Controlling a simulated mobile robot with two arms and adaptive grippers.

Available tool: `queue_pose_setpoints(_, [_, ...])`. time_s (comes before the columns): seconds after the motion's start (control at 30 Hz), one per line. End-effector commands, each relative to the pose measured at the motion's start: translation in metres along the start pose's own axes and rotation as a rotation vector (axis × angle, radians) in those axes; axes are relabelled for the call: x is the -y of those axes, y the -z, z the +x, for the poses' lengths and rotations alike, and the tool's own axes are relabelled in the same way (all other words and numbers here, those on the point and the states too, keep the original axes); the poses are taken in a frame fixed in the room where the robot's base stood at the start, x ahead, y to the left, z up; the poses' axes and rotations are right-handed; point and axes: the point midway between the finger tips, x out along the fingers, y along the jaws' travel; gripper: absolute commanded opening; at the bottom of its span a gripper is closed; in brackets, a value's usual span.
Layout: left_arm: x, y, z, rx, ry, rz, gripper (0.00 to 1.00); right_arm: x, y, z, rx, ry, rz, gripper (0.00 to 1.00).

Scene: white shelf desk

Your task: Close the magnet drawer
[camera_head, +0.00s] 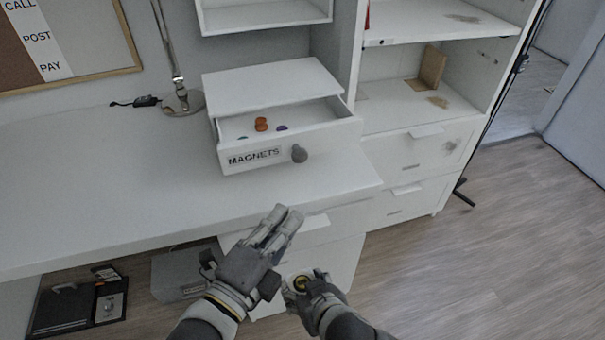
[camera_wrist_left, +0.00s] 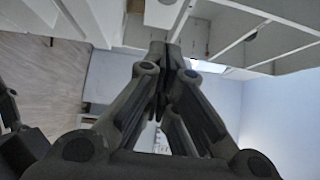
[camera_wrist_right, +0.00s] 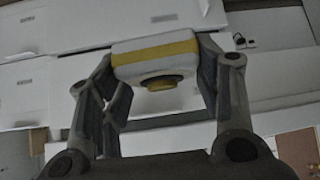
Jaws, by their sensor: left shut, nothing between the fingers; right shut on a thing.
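The magnet drawer (camera_head: 235,161), labelled MAGNETS, stands open in a small white cabinet (camera_head: 270,85) on the desk. It has a round grey knob (camera_head: 299,154) and holds a few small orange and dark pieces (camera_head: 261,124). My left gripper (camera_head: 287,212) is shut and empty in front of and below the drawer, apart from it. Its closed fingers also show in the left wrist view (camera_wrist_left: 165,52). My right gripper (camera_head: 304,280) is lower and shut on a yellow-and-white object (camera_wrist_right: 155,50) with a dark round part.
The white desk top (camera_head: 90,170) is mostly clear to the left, with a lamp base (camera_head: 184,104) at the back. White shelves (camera_head: 400,105) with drawers stand to the right. Dark items (camera_head: 80,307) lie below the desk at lower left.

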Motion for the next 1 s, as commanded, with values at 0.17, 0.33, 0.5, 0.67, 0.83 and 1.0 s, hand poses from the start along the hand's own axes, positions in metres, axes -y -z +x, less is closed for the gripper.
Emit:
queue_pose_setpoints(0.17, [0.002, 0.000, 0.031, 0.000, 0.004, -0.002, 0.00, 0.000, 0.001, -0.001, 0.000, 0.000, 0.000, 0.19])
queue_pose_setpoints(0.33, [0.002, 0.000, 0.064, 0.000, 0.003, -0.003, 0.00, 0.000, 0.001, -0.001, 0.000, -0.001, 0.000, 0.19])
queue_pose_setpoints(0.5, [0.000, -0.005, 0.094, 0.001, 0.000, 0.001, 0.00, 0.000, 0.000, 0.000, 0.000, -0.001, 0.000, 0.19])
queue_pose_setpoints(0.67, [0.000, -0.021, 0.108, -0.001, 0.000, 0.000, 0.00, -0.001, -0.001, 0.001, 0.000, -0.001, 0.000, 0.19])
queue_pose_setpoints(0.83, [0.000, -0.027, 0.115, -0.002, 0.000, -0.001, 0.00, 0.000, -0.001, 0.001, 0.000, -0.001, 0.000, 0.19])
queue_pose_setpoints(1.0, [0.000, -0.028, 0.115, -0.002, -0.001, -0.002, 0.00, 0.000, -0.001, 0.001, 0.000, -0.001, 0.000, 0.19])
